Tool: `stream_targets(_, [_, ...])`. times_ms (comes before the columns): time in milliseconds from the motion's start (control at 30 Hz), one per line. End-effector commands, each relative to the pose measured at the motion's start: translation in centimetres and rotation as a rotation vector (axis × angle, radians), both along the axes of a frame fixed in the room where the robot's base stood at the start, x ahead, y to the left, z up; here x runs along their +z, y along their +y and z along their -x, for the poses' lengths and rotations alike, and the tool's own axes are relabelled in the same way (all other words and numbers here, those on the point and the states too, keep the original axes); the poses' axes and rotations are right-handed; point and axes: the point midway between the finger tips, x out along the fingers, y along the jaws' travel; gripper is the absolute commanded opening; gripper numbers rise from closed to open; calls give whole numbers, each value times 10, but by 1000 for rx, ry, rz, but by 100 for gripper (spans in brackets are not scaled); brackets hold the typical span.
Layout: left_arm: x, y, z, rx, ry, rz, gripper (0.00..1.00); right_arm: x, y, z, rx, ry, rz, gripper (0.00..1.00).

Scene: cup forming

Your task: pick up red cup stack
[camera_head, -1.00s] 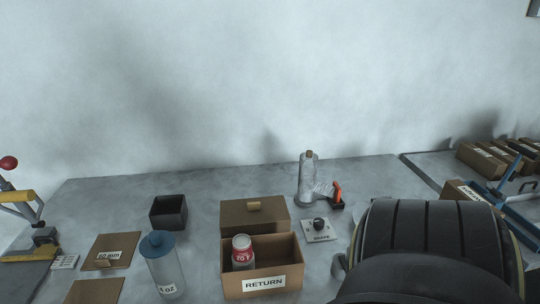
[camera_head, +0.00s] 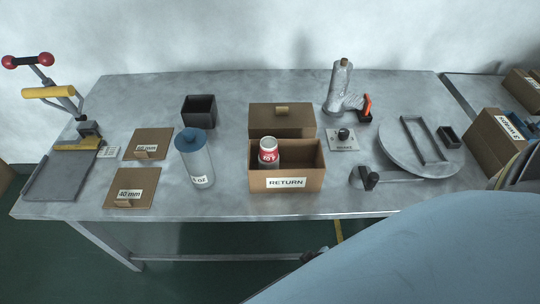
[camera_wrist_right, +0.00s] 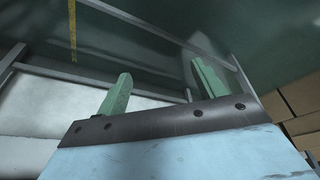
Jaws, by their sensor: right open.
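In the head view a large blue part of my own body fills the lower right. My left gripper is not in view.
The table front is mostly clear.

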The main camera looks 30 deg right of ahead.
Motion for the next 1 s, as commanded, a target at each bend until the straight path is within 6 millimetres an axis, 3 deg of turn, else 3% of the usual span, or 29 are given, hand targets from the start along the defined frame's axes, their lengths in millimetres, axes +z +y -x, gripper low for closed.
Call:
stream_targets(33, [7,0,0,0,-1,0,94,33,1,-15,6,-33,-8,69])
stream_targets(200, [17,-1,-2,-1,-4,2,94,112,6,-43,30,-103,-30,69])
stream_targets(567, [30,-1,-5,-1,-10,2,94,235,16,-62,97,-226,-63,69])
stream_targets(600, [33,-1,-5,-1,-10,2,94,253,14,-69,118,-277,-75,69])
stream_targets(1000, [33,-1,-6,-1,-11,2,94,294,-30,-131,134,-654,-168,69])
